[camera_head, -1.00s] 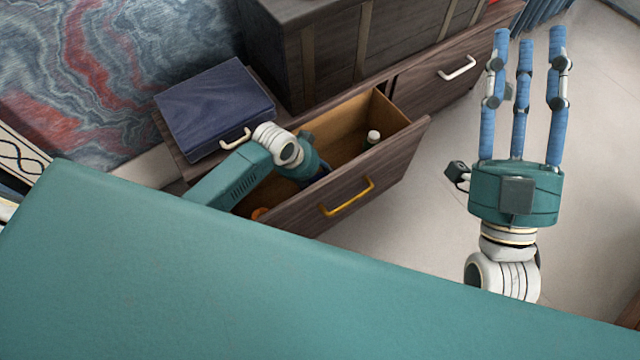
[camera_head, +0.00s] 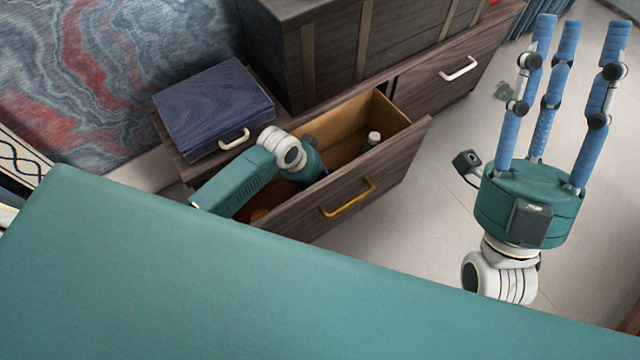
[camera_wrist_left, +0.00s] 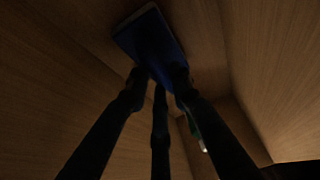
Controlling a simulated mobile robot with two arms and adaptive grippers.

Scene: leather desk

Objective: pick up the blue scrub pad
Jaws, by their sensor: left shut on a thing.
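The blue scrub pad (camera_wrist_left: 146,36) shows dark blue at the top of the left wrist view, inside the open wooden drawer (camera_head: 400,160). My left gripper (camera_wrist_left: 160,80) is shut on the pad, its dark fingers against the pad's near end. In the head view my left gripper (camera_head: 308,168) reaches down into the drawer, and its fingertips and most of the pad are hidden there. My right gripper (camera_head: 580,40) is open and empty, fingers pointing up over the floor at the right.
A green bottle with a white cap (camera_head: 373,138) stands in the drawer's far part. An orange thing (camera_head: 258,214) shows at its near end. A blue case (camera_head: 214,108) and a dark chest (camera_head: 330,50) stand on the cabinet.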

